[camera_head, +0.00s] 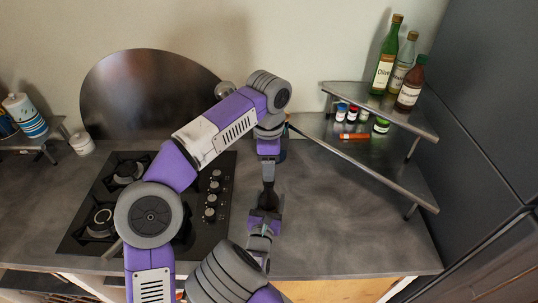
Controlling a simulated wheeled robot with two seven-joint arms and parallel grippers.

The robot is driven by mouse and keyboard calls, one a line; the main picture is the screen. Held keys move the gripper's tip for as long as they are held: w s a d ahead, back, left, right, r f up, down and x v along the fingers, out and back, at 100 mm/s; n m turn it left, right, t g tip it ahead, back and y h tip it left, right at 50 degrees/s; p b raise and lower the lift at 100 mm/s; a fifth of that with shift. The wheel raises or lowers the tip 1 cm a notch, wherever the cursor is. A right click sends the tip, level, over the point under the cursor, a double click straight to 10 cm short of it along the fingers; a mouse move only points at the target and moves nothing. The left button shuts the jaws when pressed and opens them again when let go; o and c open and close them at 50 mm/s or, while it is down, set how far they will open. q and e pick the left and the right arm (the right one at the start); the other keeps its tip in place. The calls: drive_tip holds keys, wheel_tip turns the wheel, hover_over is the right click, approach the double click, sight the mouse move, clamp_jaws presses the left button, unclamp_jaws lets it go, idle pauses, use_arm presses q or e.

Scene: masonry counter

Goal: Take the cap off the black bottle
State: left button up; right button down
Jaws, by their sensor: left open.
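My left arm comes in from the lower left, bends over the hob and reaches down on its far side. Its left gripper (268,181) points down over the counter right of the hob. A second purple and grey arm, mine, rises from the bottom edge. Its right gripper (264,214) sits close to the left one, and its jaws cannot be made out.
A two-level corner shelf (425,190) holds a green bottle (383,72), a clear bottle (401,68), a dark reddish bottle (410,88) and several small jars. The black hob (125,165) lies left. The counter (340,235) is clear at front right.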

use_arm(q)
drive_tip(key=shift+f, duration=2.5)
use_arm(e)
drive_tip(key=shift+s+f, duration=0.1)
drive_tip(key=shift+f, duration=0.35)
use_arm(q)
clamp_jaws()
drive_tip(key=n, duration=0.6)
drive_tip(key=shift+n, duration=0.3)
drive_tip(key=n, duration=0.5)
drive_tip(key=shift+n, duration=0.4)
drive_tip(key=shift+r, duration=0.15)
